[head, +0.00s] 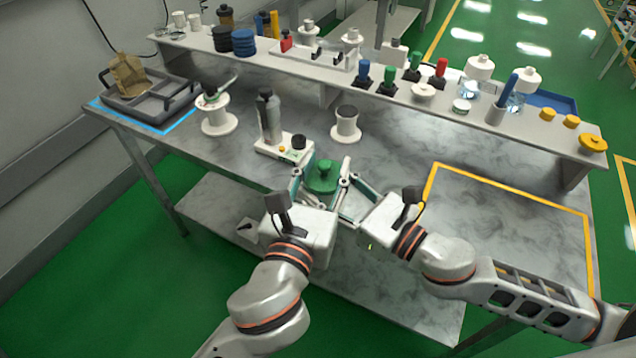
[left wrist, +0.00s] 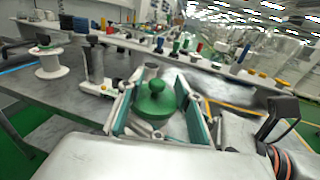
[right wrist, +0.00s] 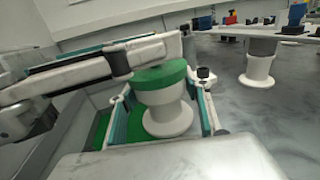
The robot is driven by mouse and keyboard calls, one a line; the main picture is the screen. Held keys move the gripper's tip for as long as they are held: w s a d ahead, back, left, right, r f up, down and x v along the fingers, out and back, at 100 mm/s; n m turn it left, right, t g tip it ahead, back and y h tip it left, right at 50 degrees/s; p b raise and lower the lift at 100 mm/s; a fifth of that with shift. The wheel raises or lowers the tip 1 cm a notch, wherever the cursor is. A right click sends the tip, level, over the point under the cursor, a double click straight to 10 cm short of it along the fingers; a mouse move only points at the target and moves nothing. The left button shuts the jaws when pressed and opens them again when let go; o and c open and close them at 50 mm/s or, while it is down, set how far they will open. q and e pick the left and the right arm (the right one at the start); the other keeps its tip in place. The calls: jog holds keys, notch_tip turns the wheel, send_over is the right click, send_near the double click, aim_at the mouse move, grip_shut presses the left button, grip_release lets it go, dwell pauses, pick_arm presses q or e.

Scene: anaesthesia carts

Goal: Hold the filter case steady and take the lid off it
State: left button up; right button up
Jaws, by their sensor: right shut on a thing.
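The filter case shows in the right wrist view as a white body (right wrist: 168,112) with a flared foot, standing upright. Its green lid (head: 321,180) sits on top. In the left wrist view the lid (left wrist: 153,104) shows a round knob in its middle. My left gripper (head: 318,174) is open above the case, its teal-padded fingers on both sides of the lid with gaps. My right gripper (head: 339,194) is lower and shut on the case's body; its fingers (right wrist: 161,108) flank the body in the right wrist view. A left finger hides part of the lid there.
A white stand with a grey bottle (head: 268,115) is just behind the case. White spools (head: 346,124) stand nearby. A grey tray (head: 150,103) is at the left, and a crowded raised shelf (head: 455,104) runs along the back. The yellow-outlined area (head: 510,235) at the right is clear.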

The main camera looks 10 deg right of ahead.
aim_at(326, 162)
pick_arm(q)
jog(key=shift+w+d, duration=0.25)
jog(key=shift+w, duration=0.35)
grip_shut()
jog(key=shift+r, duration=0.1)
jog(key=shift+r, duration=0.9)
jog(key=shift+a+r, duration=0.1)
jog(key=shift+w+r, duration=0.1)
jog(key=shift+r, duration=1.9)
